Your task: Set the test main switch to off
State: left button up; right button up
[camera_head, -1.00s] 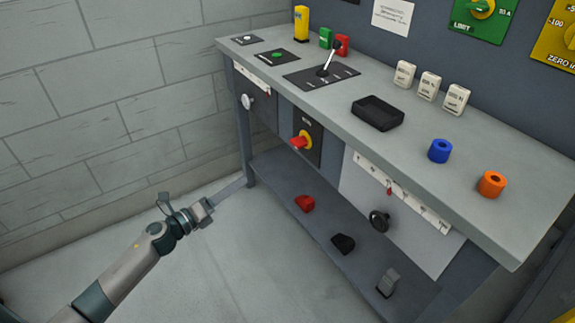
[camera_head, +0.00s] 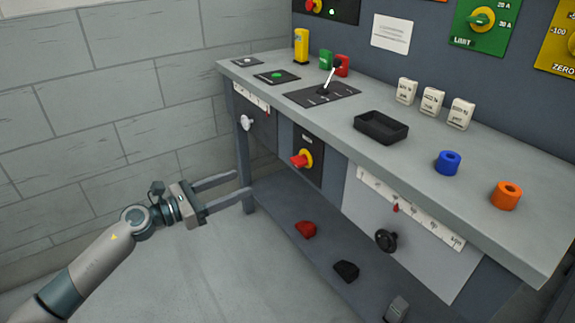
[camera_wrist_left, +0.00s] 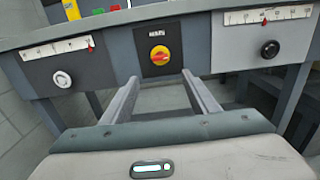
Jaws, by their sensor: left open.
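A rotary switch with a red handle on a yellow disc (camera_head: 303,159) sits on a black plate on the bench front, under the top. Its small label is too blurred to read. The switch also shows in the left wrist view (camera_wrist_left: 159,56), where its handle lies about horizontal. My left gripper (camera_head: 244,183) is open and empty, to the left of the switch and lower, apart from it. In the left wrist view its two fingers (camera_wrist_left: 160,78) point towards the bench, with the switch just beyond and between their tips. My right gripper is not in view.
A second red and yellow knob (camera_head: 316,6) is on the back panel. A white knob (camera_head: 247,122) and a black knob (camera_head: 386,240) flank the switch. The bench top (camera_head: 440,195) carries a black tray (camera_head: 381,129) and a lever (camera_head: 328,78). A lower shelf (camera_head: 275,203) holds loose pieces.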

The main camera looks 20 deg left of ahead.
aim_at(294, 163)
pick_arm(q)
jog(key=p+x, duration=0.1)
jog(key=x, duration=1.4)
jog(key=shift+w+d, duration=0.65)
jog(key=shift+w, duration=0.1)
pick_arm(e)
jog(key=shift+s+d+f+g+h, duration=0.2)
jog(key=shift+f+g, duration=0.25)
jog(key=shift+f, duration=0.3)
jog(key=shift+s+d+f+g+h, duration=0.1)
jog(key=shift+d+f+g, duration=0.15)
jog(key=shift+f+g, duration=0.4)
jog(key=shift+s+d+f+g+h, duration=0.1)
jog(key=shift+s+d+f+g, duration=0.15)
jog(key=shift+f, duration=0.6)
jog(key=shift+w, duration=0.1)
pick_arm(q)
jog(key=c, duration=1.1)
